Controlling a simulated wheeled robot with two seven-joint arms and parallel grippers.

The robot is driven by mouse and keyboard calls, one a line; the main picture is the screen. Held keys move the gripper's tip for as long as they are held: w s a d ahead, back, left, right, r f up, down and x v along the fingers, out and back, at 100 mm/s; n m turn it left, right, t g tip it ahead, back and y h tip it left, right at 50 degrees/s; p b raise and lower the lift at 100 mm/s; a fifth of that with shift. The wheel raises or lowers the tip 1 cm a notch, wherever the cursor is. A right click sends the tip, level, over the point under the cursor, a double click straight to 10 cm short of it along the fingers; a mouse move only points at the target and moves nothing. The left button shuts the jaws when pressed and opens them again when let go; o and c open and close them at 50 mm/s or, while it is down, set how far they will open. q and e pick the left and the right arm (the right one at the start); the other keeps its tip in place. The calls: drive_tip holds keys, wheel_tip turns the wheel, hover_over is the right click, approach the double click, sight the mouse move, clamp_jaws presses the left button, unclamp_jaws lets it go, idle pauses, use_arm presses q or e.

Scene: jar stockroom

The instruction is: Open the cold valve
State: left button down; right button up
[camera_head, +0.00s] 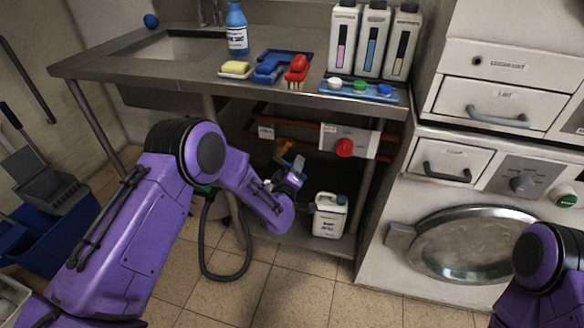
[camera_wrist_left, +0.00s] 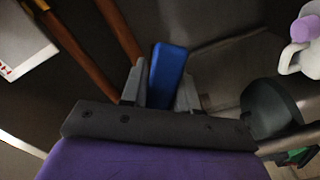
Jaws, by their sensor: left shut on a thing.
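A blue handle (camera_wrist_left: 167,75) stands between the two grey fingers of my left gripper (camera_wrist_left: 161,88) in the left wrist view. The fingers are shut on it, one on each side. I take it to be the cold valve's handle; no label on it is readable. In the head view, my left gripper (camera_head: 293,172) is under the counter, below the copper pipes (camera_head: 300,125), and mostly hides the handle. A yellowish fitting (camera_head: 283,147) shows just above the gripper. My right gripper is out of view; only part of that arm shows at lower right.
A white jug (camera_head: 329,215) stands on the lower shelf. A grey hose (camera_head: 205,245) hangs at left. The counter (camera_head: 190,75) is above, and cabinets with a round metal door (camera_head: 470,245) are right.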

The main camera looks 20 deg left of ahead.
use_arm(q)
drive_tip(key=shift+d+r+n, duration=0.2)
drive_tip(key=shift+r+n, duration=0.3)
drive_tip(key=shift+n, duration=0.65)
drive_tip(key=shift+d+r+n, duration=0.15)
drive_tip(key=shift+r+n, duration=0.4)
drive_tip(key=shift+n, duration=0.55)
drive_tip(key=shift+d+r+n, duration=0.2)
drive_tip(key=shift+r+n, duration=0.3)
drive_tip(key=shift+n, duration=0.65)
drive_tip(key=c, duration=0.9)
unclamp_jaws()
drive_tip(key=shift+r, duration=0.1)
drive_tip(key=s, duration=1)
drive_tip(key=shift+s+d+p, duration=0.2)
drive_tip(key=shift+s+p, duration=0.1)
drive_tip(key=shift+p, duration=0.05)
